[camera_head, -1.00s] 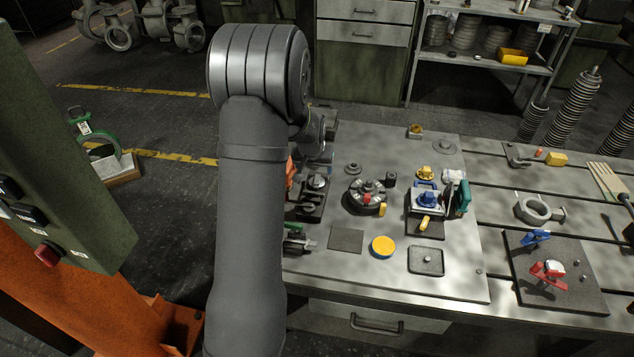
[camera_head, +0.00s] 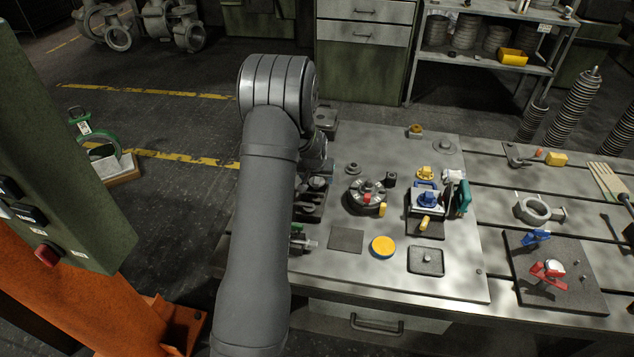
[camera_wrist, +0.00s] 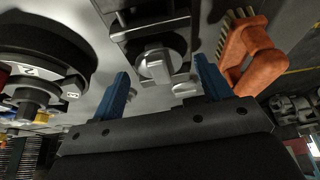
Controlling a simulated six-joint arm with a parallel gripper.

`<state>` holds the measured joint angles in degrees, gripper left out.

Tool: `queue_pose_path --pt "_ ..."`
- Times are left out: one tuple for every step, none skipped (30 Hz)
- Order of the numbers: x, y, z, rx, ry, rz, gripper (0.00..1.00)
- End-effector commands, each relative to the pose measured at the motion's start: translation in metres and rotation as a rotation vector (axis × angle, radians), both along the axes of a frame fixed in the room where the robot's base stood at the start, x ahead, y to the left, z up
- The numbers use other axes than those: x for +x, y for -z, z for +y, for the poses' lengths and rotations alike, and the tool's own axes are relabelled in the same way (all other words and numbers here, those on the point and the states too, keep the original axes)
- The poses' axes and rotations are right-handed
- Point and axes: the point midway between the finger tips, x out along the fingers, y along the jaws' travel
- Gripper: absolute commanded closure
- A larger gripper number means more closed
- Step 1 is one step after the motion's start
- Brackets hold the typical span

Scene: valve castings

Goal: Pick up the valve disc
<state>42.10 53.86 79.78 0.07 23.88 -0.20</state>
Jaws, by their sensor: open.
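I cannot tell for sure which part is the valve disc. A silver round part with a raised middle bar (camera_wrist: 157,66) sits in a dark holder (camera_wrist: 125,30) in the wrist view, ahead of and between my fingers. My gripper (camera_wrist: 161,68) has its two blue fingers apart, with nothing held between them. In the head view a silver round part (camera_head: 317,183) shows in the dark rack (camera_head: 308,213), just right of my arm. My arm hides my gripper and part of the rack there.
A round clamping fixture (camera_head: 366,194) stands right of the rack; it looms at left in the wrist view (camera_wrist: 35,60). An orange-handled brush (camera_wrist: 250,55) lies close right of my fingers.

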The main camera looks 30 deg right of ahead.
Motion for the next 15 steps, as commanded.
queue_pose_path --pt "0.0001 -0.0003 -0.0001 0.0 0.0 0.0 0.29" --pt "0.0001 -0.0004 0.0 -0.001 0.0 -0.001 0.29" --pt "0.0 -0.0003 0.0 0.0 0.0 0.0 0.29" --pt "0.0 -0.0004 0.0 0.0 0.0 0.0 0.31" --pt "0.0 -0.0004 0.0 0.0 0.0 0.0 0.37" --pt "0.0 -0.0004 0.0 0.0 0.0 0.0 0.45" --pt "-0.0001 -0.0005 0.0001 0.0 0.0 0.0 0.5" --pt "-0.0001 -0.0005 0.0001 0.0 0.0 0.0 0.56" --pt "-0.0001 -0.0005 0.0001 0.0 0.0 0.0 0.64" --pt "-0.0001 -0.0005 0.0001 0.0 0.0 0.0 0.7" --pt "-0.0001 -0.0005 0.0001 0.0 0.0 0.0 0.76" --pt "0.0001 -0.0009 -0.0001 -0.001 0.0 -0.001 0.82" --pt "0.0002 -0.0011 -0.0001 -0.001 0.0 -0.001 0.82" --pt "0.0002 -0.0011 -0.0001 -0.001 0.0 -0.001 0.82" --pt "0.0002 -0.0011 -0.0001 -0.001 0.0 -0.001 0.82"
